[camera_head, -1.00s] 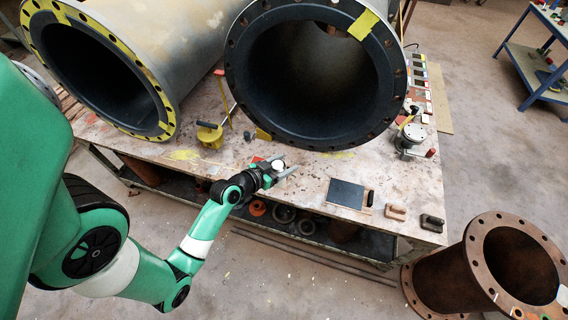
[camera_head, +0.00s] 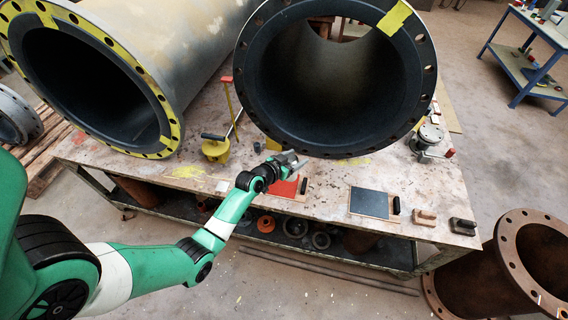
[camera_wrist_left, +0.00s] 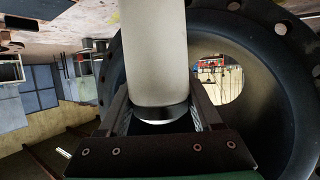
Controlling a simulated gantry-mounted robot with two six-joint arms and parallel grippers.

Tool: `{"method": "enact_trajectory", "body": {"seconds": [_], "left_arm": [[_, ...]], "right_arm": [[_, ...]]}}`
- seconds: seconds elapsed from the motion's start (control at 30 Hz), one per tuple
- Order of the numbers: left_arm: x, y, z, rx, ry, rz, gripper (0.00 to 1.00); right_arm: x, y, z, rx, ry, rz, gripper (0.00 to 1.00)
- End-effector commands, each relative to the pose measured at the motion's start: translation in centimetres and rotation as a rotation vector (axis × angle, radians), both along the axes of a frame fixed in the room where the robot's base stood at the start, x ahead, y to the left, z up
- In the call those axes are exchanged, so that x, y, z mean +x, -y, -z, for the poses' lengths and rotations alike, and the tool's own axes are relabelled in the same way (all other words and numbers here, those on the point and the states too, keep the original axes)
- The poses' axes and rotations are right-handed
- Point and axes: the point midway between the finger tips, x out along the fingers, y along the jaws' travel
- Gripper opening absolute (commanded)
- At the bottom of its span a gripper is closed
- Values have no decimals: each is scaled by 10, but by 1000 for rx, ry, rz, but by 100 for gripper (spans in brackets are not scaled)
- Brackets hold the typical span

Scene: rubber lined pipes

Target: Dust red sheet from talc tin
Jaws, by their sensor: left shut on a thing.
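The red sheet (camera_head: 284,187) lies on the workbench (camera_head: 322,190) on a board with a handle-like strip at its right end. My left gripper (camera_head: 294,164) is at the sheet's far edge, over the bench and below the front of the middle pipe. In the left wrist view, the gripper (camera_wrist_left: 153,112) is shut on the talc tin (camera_wrist_left: 155,50), a pale cylinder with a dark band at its near end. The tin's far end runs out of that picture. In the head view, the tin is hard to make out at the gripper. My right gripper is not in view.
Large black-lined pipes, the middle one (camera_head: 268,75) and the yellow-flanged one (camera_head: 168,100), rest behind. A dark sheet (camera_head: 369,202) and two handled blocks (camera_head: 424,217) lie right. A yellow pot (camera_head: 215,150) stands left of the gripper. A rusty pipe (camera_head: 505,245) stands right of the bench.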

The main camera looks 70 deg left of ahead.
Motion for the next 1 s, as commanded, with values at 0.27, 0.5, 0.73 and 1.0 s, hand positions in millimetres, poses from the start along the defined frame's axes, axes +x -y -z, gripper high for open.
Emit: {"method": "enact_trajectory", "body": {"seconds": [0.27, 0.5, 0.73, 1.0], "left_arm": [[-3, -4, 12, 195, -100, 2, 0], [-8, -13, 35, 517, -261, 0, 0], [-11, -17, 41, 689, -351, -1, 0], [-12, -19, 36, 716, -366, -3, 0]], "right_arm": [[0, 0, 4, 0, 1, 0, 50], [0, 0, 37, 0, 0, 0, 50], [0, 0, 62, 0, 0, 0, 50], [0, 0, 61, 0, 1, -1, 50]]}}
